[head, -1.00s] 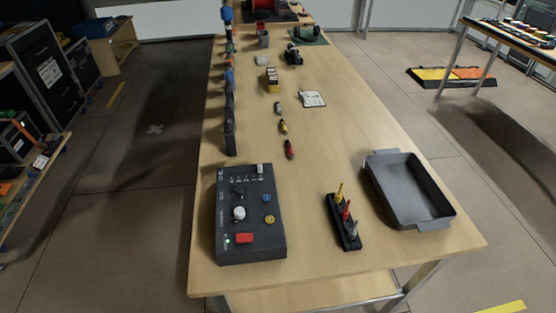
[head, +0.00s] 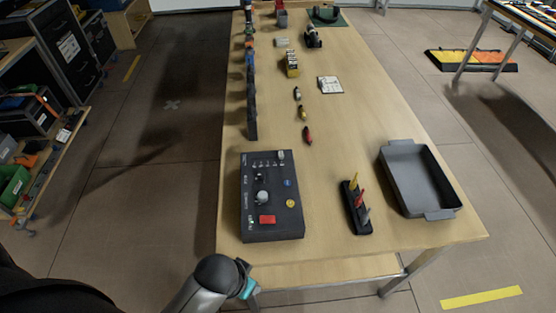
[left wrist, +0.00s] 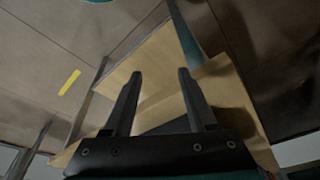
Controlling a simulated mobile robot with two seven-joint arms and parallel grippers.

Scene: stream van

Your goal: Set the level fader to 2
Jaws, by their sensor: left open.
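The dark control box (head: 272,222) lies on the near left part of the wooden table in the head view. Near its far edge is a row of small pale marks with a light grey cap (head: 281,155) at the right end, which looks like the level fader; its setting is too small to read. My left arm comes in at the bottom left of the head view, below the table's near edge. My left gripper (left wrist: 160,74) shows in the left wrist view, open and empty, with the wooden table beyond it. My right gripper is in no view.
The box also carries a grey knob (head: 262,197), a red button (head: 267,219), and blue and yellow buttons. A black rack (head: 355,211) of coloured tools and a grey tray (head: 438,208) stand to the right. The table between box and rack is clear.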

